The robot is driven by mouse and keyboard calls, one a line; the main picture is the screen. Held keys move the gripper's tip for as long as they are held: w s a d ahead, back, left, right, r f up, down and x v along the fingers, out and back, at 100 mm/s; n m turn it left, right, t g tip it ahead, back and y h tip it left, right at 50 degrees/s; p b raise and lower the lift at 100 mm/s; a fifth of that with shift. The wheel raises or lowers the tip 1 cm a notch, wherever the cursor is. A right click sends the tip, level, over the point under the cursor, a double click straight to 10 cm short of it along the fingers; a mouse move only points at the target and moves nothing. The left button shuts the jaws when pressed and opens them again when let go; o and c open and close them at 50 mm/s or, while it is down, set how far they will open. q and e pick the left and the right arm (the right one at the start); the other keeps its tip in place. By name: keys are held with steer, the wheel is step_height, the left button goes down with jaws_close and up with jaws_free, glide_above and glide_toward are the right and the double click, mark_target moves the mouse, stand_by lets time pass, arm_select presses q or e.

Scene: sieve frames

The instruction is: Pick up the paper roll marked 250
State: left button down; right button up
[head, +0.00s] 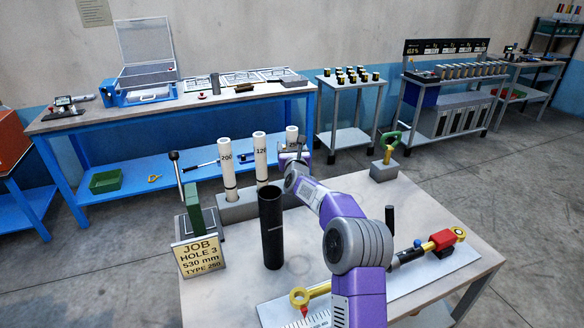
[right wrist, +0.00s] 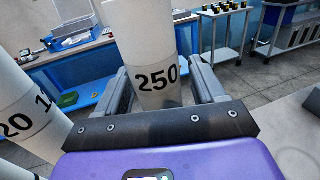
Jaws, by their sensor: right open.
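The white paper roll marked 250 (head: 292,132) stands upright at the right of a row of three in a grey holder (head: 236,208). Its lower part is hidden behind my right gripper (head: 293,158) in the head view. In the right wrist view the roll (right wrist: 146,40) is between the two fingers of my right gripper (right wrist: 162,82), which is open around it, with the number facing me. The roll marked 200 (head: 227,170) and the roll marked 120 (head: 261,160) stand to its left. My left gripper is not in view.
A black tube (head: 271,230) stands upright on the table, near my right arm. A ruled metal plate (head: 275,312) lies at the front. A grey block with a green-handled tool (head: 384,170) sits at the back right.

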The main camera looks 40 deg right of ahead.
jaws_close()
stand_by(0.3)
steer(key=shift+r, duration=0.1)
